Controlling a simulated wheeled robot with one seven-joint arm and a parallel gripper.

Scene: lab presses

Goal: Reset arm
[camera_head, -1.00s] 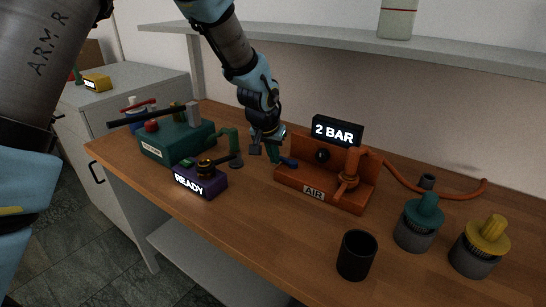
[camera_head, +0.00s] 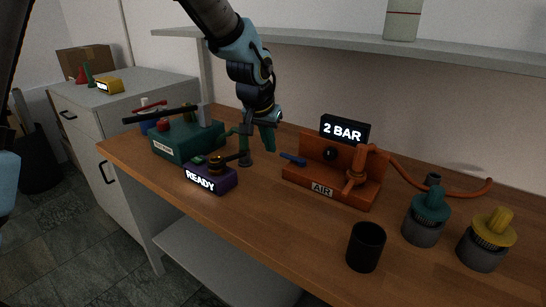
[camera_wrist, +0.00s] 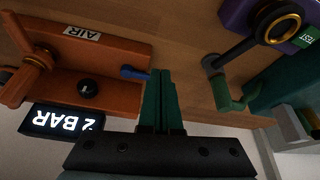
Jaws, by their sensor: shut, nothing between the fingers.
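My gripper (camera_head: 264,138) hangs above the back of the wooden bench, between the green press and the orange air unit. Its green fingers also show in the wrist view (camera_wrist: 161,82); they are together and empty. The orange air unit (camera_head: 318,182) has a lit "2 BAR" display (camera_head: 343,131) and a blue lever (camera_head: 293,159) at its left end, close to my gripper in the picture. The green press (camera_head: 178,147) stands to the left. A purple box (camera_head: 222,180) with a lit "READY" sign stands in front of it.
A black cup (camera_head: 365,247) stands near the bench's front edge. A green-topped device (camera_head: 424,219) and a yellow-topped one (camera_head: 486,240) stand at the right. A shelf (camera_head: 340,42) runs along the wall above. The bench front middle (camera_head: 270,215) is clear.

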